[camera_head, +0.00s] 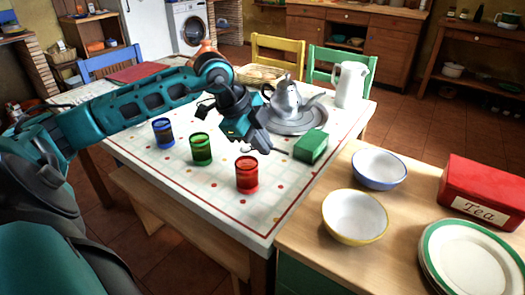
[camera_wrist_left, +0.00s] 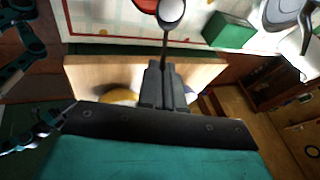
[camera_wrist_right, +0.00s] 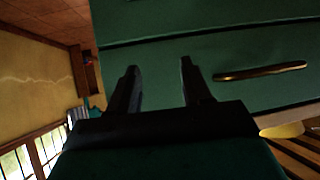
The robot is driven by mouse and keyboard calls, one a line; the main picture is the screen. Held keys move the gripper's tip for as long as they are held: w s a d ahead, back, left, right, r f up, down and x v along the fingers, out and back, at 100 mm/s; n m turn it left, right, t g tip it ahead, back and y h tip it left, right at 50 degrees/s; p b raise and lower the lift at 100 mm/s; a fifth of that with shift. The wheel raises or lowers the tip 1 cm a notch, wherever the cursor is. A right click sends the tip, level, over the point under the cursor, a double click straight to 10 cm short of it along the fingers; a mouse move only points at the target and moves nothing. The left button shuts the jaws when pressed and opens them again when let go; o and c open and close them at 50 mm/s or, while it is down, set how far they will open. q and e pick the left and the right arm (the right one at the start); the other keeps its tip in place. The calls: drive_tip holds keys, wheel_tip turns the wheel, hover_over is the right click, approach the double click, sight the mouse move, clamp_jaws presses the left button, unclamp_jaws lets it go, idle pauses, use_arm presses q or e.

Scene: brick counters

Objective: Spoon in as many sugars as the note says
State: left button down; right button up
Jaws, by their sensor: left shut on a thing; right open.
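My left gripper (camera_head: 258,140) is shut on a spoon (camera_wrist_left: 166,42) above the patterned table; the spoon's pale bowl points away from the fingers. In the left wrist view the bowl overlaps the edge of a red cup (camera_wrist_left: 144,4); I cannot tell their height apart. In the head view the red cup (camera_head: 247,175), a green cup (camera_head: 201,149) and a blue cup (camera_head: 163,133) stand on the table. A green box (camera_head: 311,147) is right of the gripper. My right gripper (camera_wrist_right: 158,68) is open and empty, outside the head view. I cannot make out a note or sugar.
A silver teapot (camera_head: 287,98) on a tray (camera_head: 313,123) and a white pitcher (camera_head: 350,84) stand behind. The near counter (camera_head: 290,236) bears a blue-rimmed bowl (camera_head: 378,169), a yellow bowl (camera_head: 355,216), plates (camera_head: 470,258) and a red tea tin (camera_head: 485,190). A green drawer (camera_wrist_right: 240,85) faces my right gripper.

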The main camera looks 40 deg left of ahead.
use_arm(q)
drive_tip(key=n+t+y+b, duration=0.1)
drive_tip(key=t+b, duration=0.3)
drive_tip(key=s+f+t+y+b, duration=0.1)
drive_tip(key=t+y+b, duration=0.1)
drive_tip(key=t+b, duration=0.2)
drive_tip(key=s+d+f+n+t+y+b, duration=0.1)
drive_tip(key=t+b, duration=0.3)
drive_tip(key=b, duration=0.2)
drive_tip(key=shift+s+n+y, duration=0.1)
drive_tip(key=shift+n+y, duration=0.2)
use_arm(e)
wheel_tip(320, 180, down, 10)
drive_tip(key=w+a, duration=0.1)
drive_tip(key=a, duration=0.1)
drive_tip(key=shift+w+a+f+y, duration=0.15)
drive_tip(key=shift+a+y, duration=0.15)
drive_tip(key=shift+y, duration=0.1)
